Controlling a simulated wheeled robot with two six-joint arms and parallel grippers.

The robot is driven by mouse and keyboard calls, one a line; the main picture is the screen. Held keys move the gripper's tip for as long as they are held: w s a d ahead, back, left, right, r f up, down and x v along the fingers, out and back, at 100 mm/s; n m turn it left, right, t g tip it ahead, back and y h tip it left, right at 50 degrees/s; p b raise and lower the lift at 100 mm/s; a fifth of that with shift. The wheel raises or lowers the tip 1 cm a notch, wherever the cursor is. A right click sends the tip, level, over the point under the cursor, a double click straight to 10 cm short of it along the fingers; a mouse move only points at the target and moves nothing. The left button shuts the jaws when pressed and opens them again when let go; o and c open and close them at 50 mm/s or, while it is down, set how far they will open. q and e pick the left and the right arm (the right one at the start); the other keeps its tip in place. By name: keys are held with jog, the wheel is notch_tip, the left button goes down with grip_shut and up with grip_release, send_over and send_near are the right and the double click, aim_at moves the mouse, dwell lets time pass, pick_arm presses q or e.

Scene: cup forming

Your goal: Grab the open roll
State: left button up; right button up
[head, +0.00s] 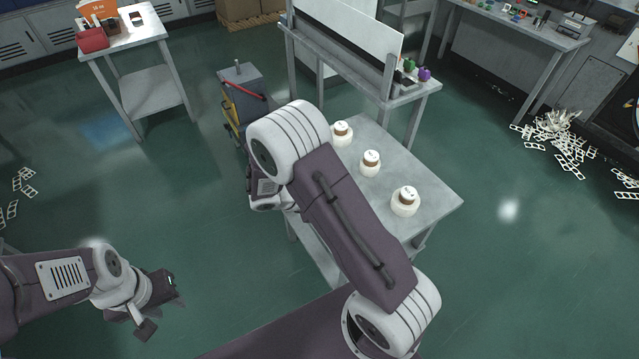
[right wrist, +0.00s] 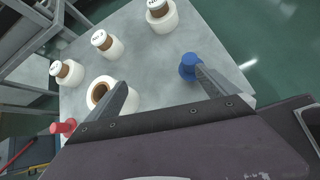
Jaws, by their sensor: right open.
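The open roll (right wrist: 99,85) is a white roll with a hollow brown core and no cap. In the right wrist view it stands on the grey table (right wrist: 215,45), partly behind the left finger. My right gripper (right wrist: 160,75) is open, with its fingers spread above the table. The roll is at the left finger, not centred between the fingers, and I cannot tell whether they touch. In the head view my arm hides the right gripper and the open roll. My left gripper (head: 165,298) is over the floor at the lower left, away from the table; its jaws are unclear.
Three capped white rolls stand in a row on the table (head: 341,133) (head: 370,162) (head: 405,200). A blue piece (right wrist: 188,66) is by the right fingertip and a red piece (right wrist: 63,127) left of the left finger. A grey cart (head: 240,85) stands beyond my arm.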

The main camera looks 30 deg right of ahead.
jog(key=w+f+n+t+h, duration=0.1)
jog(key=w+n+t, duration=0.1)
jog(key=w, duration=0.1)
jog(key=w+a+f+n+t, duration=0.1)
jog(key=w+n+t, duration=0.1)
jog(key=w+n, duration=0.1)
jog(key=w+a+f+n+t+h+b, duration=0.1)
jog(key=w+f+n, duration=0.1)
jog(key=w, duration=0.2)
jog(key=shift+w+a+n+t+h, duration=0.1)
jog(key=shift+a+n+t+h, duration=0.05)
jog(key=shift+n+t+h, duration=0.2)
jog(key=x, duration=0.9)
jog(key=shift+f, duration=0.3)
jog(key=c, duration=1.6)
